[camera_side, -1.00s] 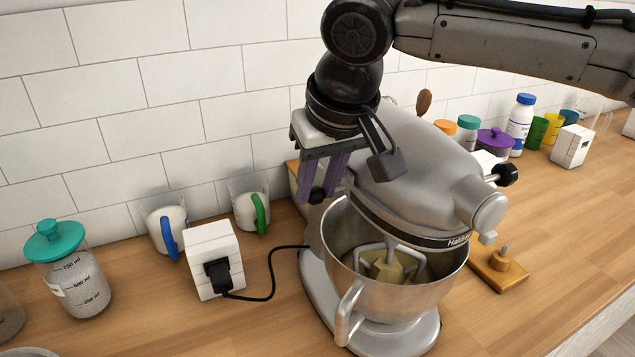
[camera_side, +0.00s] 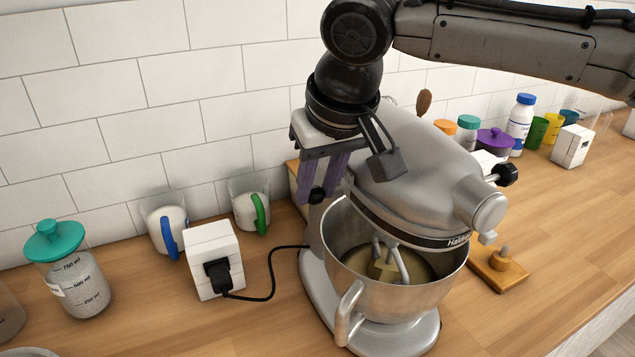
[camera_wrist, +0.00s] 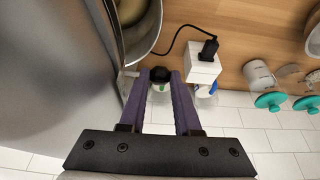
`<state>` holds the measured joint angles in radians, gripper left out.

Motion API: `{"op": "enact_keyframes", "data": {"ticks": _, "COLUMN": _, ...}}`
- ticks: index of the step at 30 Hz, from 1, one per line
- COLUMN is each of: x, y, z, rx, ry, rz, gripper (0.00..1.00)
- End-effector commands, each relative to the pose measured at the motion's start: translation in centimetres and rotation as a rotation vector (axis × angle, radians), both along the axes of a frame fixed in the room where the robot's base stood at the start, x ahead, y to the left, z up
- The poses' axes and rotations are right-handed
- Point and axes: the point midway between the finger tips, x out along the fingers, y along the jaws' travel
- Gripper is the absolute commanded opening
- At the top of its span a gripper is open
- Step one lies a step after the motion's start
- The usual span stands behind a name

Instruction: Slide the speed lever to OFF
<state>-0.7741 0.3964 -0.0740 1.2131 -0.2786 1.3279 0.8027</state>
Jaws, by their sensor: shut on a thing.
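The silver stand mixer (camera_side: 420,185) stands on the wooden counter, with its metal bowl (camera_side: 345,262) under the head. The black knob of the speed lever (camera_side: 317,194) is on the mixer's near left side. My gripper (camera_side: 318,193) points down, with its purple fingers closed on this knob. In the wrist view the knob (camera_wrist: 160,74) shows between the two fingertips (camera_wrist: 160,78). The lever's shaft is mostly hidden, and no OFF mark or speed scale is readable. The beater (camera_side: 388,260) is in pale dough inside the bowl.
A white outlet block (camera_side: 212,255) with a plugged-in black cord stands left of the mixer. Two handled jugs, blue (camera_side: 168,232) and green (camera_side: 258,210), stand by the tiled wall. A teal-lidded jar (camera_side: 75,280) is far left.

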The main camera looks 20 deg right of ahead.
Motion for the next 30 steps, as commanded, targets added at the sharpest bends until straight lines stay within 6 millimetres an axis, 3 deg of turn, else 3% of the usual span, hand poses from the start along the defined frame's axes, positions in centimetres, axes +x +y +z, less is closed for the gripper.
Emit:
{"op": "enact_keyframes", "data": {"ticks": 12, "x": 4.8, "y": 0.1, "z": 0.2, "rx": 0.004, "ry": -0.005, "rz": -0.002, "gripper": 0.0}}
{"op": "enact_keyframes", "data": {"ticks": 24, "x": 5.4, "y": 0.0, "z": 0.2, "rx": 0.004, "ry": -0.009, "rz": -0.001, "gripper": 0.0}}
{"op": "enact_keyframes", "data": {"ticks": 25, "x": 5.4, "y": 0.0, "z": 0.2, "rx": 0.004, "ry": -0.01, "rz": -0.001, "gripper": 0.37}}
{"op": "enact_keyframes", "data": {"ticks": 30, "x": 5.3, "y": 0.0, "z": 0.1, "rx": 0.003, "ry": -0.006, "rz": -0.001, "gripper": 0.62}}
